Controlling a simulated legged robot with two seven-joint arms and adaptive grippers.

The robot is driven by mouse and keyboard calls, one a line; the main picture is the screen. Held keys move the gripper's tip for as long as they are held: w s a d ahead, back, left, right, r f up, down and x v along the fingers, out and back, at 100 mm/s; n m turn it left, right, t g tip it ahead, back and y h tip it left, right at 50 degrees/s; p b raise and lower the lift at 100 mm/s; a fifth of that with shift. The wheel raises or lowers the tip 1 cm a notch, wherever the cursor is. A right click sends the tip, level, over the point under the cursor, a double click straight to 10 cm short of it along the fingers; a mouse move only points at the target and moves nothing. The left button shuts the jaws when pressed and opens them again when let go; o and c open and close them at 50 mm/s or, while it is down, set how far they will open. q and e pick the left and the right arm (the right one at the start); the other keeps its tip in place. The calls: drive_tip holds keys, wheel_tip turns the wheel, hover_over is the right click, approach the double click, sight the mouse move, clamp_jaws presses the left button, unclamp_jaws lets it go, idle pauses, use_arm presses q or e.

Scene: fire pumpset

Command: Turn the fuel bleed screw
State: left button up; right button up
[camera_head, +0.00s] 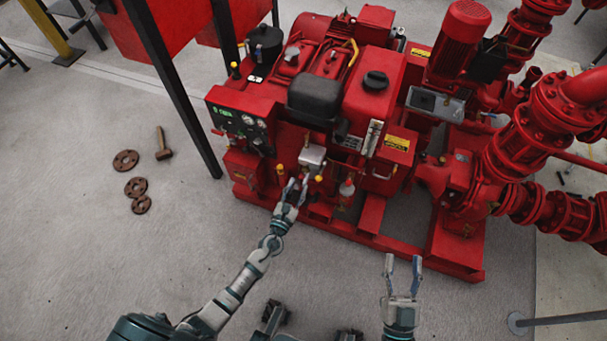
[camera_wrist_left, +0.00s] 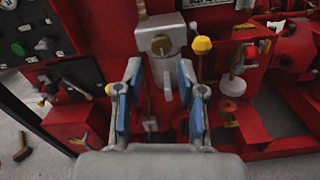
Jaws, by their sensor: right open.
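A grey metal housing (camera_head: 312,155) sits on the front of the red pumpset. It also shows in the left wrist view (camera_wrist_left: 157,30), with a round brass-coloured screw (camera_wrist_left: 161,46) on its front that looks like the fuel bleed screw. My left gripper (camera_head: 293,183) is just in front of and below this housing. In the left wrist view my left gripper (camera_wrist_left: 160,88) is open, its blue-padded fingers apart with nothing between them. The screw lies beyond the fingertips, apart from them. My right gripper (camera_head: 403,262) is open and empty over the floor in front of the pumpset.
Yellow knobs, one (camera_wrist_left: 202,45) right of the housing, stand close to the left gripper. A control panel (camera_head: 240,122) is at the left, beside a dark post (camera_head: 180,95). A hammer (camera_head: 162,145) and rusty flanges (camera_head: 126,160) lie on the floor. The front floor is clear.

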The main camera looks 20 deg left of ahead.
use_arm(q)
drive_tip(key=s, duration=1.4)
drive_tip(key=shift+a, duration=0.25)
idle(0.4)
idle(0.4)
drive_tip(key=s, duration=1.2)
drive_tip(key=shift+a, duration=0.2)
drive_tip(key=shift+w+f, duration=0.1)
drive_tip(key=shift+f, duration=0.05)
